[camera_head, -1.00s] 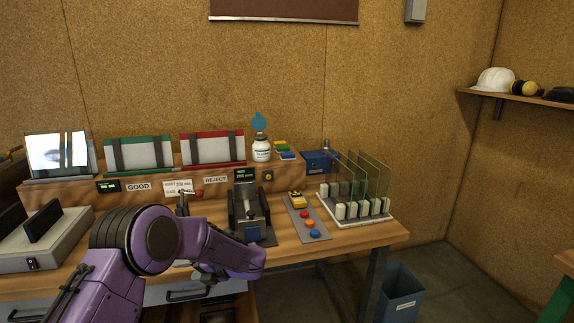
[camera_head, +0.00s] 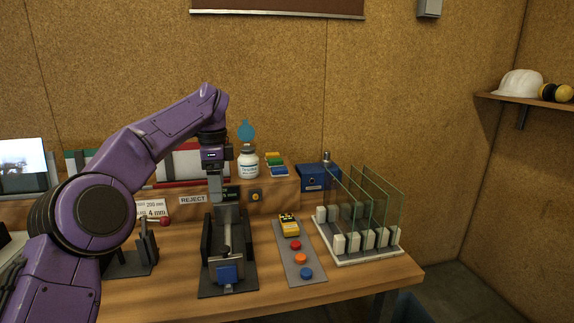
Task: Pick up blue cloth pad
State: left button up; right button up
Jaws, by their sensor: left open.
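The blue cloth pad (camera_head: 279,171) lies on the raised wooden shelf at the back of the bench. My right gripper is not in view.
A white bottle (camera_head: 248,163) stands between my left gripper and the pads. A blue box (camera_head: 318,177) stands just right of them. The glass-pane rack (camera_head: 352,254) and a button panel (camera_head: 299,255) are in front. A tilting fixture (camera_head: 227,290) stands below my gripper.

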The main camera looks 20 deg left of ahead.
aim_at(282, 171)
jog(key=i, duration=1.35)
